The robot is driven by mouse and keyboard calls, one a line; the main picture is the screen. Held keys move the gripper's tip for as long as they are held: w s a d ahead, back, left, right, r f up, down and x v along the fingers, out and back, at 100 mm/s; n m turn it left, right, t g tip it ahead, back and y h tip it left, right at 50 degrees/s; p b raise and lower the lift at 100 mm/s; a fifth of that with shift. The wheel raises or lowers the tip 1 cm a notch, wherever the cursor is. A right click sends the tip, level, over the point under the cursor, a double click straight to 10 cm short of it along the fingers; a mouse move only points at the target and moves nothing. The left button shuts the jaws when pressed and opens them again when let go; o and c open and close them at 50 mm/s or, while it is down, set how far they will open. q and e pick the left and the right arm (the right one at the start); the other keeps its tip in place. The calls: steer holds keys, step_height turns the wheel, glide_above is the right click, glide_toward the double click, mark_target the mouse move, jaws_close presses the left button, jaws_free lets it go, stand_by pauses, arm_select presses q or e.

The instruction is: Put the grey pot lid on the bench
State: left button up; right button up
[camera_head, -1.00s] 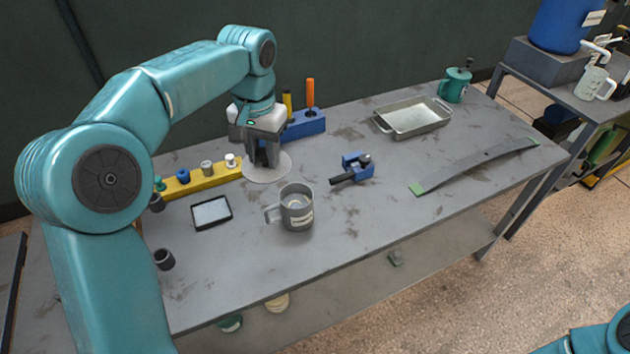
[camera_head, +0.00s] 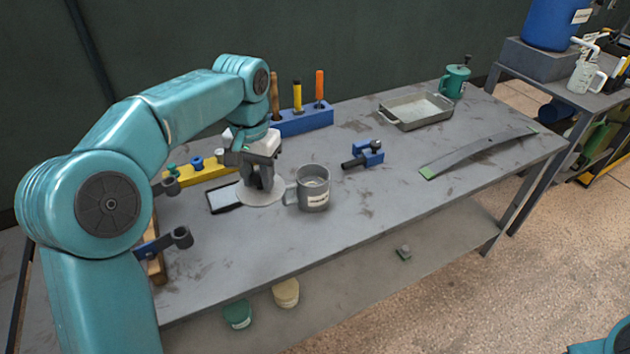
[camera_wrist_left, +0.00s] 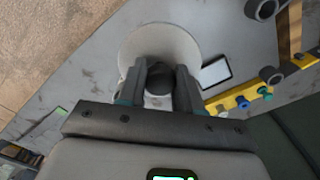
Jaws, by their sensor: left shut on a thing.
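The grey pot lid (camera_head: 262,197) is a flat pale disc with a dark knob, at the left part of the grey bench (camera_head: 370,205). My left gripper (camera_head: 260,186) is shut on the lid's knob from above. The lid also shows in the left wrist view (camera_wrist_left: 160,37), with the fingers of my left gripper (camera_wrist_left: 160,85) on both sides of the dark knob. I cannot tell whether the lid touches the bench top or hangs just above it. My right gripper is not in view.
A grey mug (camera_head: 313,190) stands close to the lid's right edge. A black-framed tablet (camera_head: 223,198) lies close at its left. A yellow rack (camera_head: 200,175) and a blue tool block (camera_head: 305,120) are behind. Bench room is clear in front.

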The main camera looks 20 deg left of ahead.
arm_select(q)
steer(key=f, duration=1.5)
steer(key=shift+w+f+b, duration=0.3)
steer(key=shift+w+b, duration=0.05)
steer(key=shift+b, duration=0.05)
steer(key=f, duration=0.3)
steer(key=shift+s+f, duration=0.2)
steer(key=shift+f, duration=0.05)
steer(key=shift+w+f, duration=0.15)
steer(key=shift+f, duration=0.3)
steer(key=shift+r, duration=0.1)
steer(key=o, duration=1)
steer(key=shift+f, duration=0.25)
steer(key=shift+o, duration=0.2)
steer(key=shift+r, duration=0.15)
